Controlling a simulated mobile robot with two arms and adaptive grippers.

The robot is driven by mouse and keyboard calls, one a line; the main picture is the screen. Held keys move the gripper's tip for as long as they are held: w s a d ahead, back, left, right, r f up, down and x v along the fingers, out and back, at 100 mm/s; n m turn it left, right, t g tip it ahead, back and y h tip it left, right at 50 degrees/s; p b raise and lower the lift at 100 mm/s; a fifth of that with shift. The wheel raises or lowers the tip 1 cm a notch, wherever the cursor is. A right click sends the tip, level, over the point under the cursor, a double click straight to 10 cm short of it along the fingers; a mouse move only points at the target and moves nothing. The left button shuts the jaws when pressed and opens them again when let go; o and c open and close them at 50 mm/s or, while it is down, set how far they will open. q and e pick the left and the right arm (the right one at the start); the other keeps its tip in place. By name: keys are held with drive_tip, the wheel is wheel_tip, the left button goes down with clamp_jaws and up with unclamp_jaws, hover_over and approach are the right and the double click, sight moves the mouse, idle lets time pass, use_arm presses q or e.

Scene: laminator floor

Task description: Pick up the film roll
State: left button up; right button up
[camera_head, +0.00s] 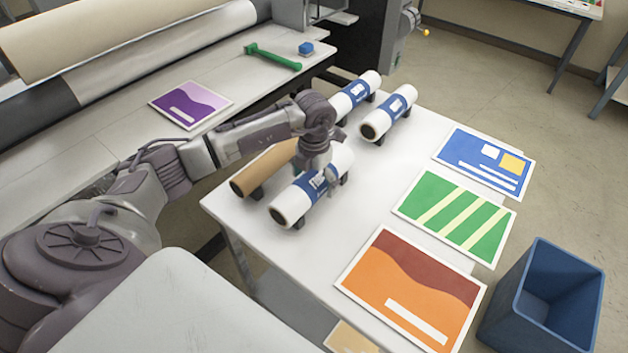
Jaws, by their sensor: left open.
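Three white film rolls with blue bands lie on small dark supports on a white table (378,190). The nearest film roll (291,203) is at the table's left front. The two others, the back left film roll (371,82) and the back right film roll (377,126), lie farther back. My left gripper (326,186) is open and points down at the nearest roll, over its blue band. It hides part of that roll, and I cannot tell whether the fingers touch it. My right gripper is not in view.
A brown cardboard tube (262,170) lies close beside the nearest roll. Blue (484,163), green (455,216) and orange (408,290) prints line the table's right side. A blue bin (510,310) stands at the lower right. The laminator bed holds a purple print (190,104) and a green tool (272,56).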

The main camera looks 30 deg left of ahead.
use_arm(q)
drive_tip(key=shift+r, duration=0.1)
drive_tip(key=c, duration=1.6)
